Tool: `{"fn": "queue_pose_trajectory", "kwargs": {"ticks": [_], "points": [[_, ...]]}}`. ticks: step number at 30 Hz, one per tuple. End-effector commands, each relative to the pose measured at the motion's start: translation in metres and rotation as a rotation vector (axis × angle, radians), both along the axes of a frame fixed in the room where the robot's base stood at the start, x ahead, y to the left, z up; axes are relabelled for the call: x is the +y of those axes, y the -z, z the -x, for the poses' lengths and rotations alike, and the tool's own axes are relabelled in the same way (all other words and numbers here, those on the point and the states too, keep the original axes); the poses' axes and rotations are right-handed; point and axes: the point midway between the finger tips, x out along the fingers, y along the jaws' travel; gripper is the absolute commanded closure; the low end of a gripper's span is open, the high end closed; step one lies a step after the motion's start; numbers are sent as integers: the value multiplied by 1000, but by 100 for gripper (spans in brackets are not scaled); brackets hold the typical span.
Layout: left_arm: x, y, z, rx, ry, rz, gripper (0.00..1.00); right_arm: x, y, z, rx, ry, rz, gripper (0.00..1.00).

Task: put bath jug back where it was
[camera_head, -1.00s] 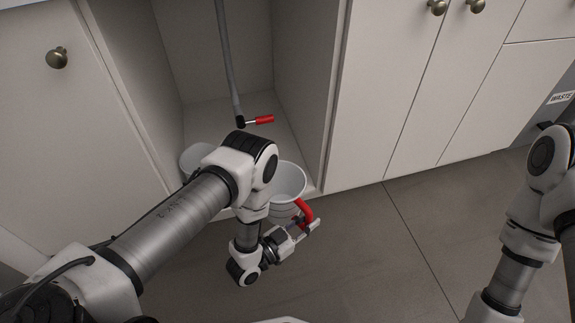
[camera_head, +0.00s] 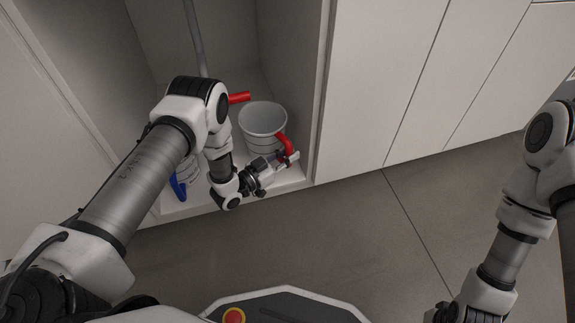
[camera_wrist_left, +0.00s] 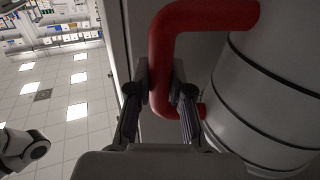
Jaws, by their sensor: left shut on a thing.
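The bath jug (camera_head: 262,120) is white with dark rings and a red handle (camera_head: 284,144). In the head view it is upright inside the open cabinet bay, near the right wall. My left gripper (camera_head: 284,159) is shut on the red handle. In the left wrist view the handle (camera_wrist_left: 161,75) passes between the fingers and the jug's ringed side (camera_wrist_left: 265,100) fills the right. I cannot tell whether the jug's base touches the cabinet floor. My right gripper (camera_head: 445,312) is at the bottom edge, cut off, and its fingers do not show.
A second white jug with a blue handle (camera_head: 178,188) stands left in the bay, mostly hidden by my left arm. A grey pipe (camera_head: 196,38) with a red lever (camera_head: 239,97) hangs behind. The bay's right wall (camera_head: 314,90) is close to the jug. The floor in front is clear.

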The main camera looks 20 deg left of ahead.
Motion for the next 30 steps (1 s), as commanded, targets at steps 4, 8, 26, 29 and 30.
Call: {"fn": "queue_pose_trajectory", "kwargs": {"ticks": [4, 8, 26, 29, 30], "points": [[3, 34, -5, -1, 0, -2, 100, -1, 31, -1, -3, 5, 1, 100], [3, 37, -5, -2, -1, -1, 100, -1, 33, -1, -4, 7, 1, 100], [3, 38, -4, -1, -1, -2, 55, -1, 33, -2, -5, 6, 1, 100], [3, 34, -4, -1, -1, -2, 55, -1, 30, -2, -4, 6, 1, 100], [4, 33, -3, 0, -2, -1, 55, -1, 27, -1, -4, 7, 1, 100]]}}
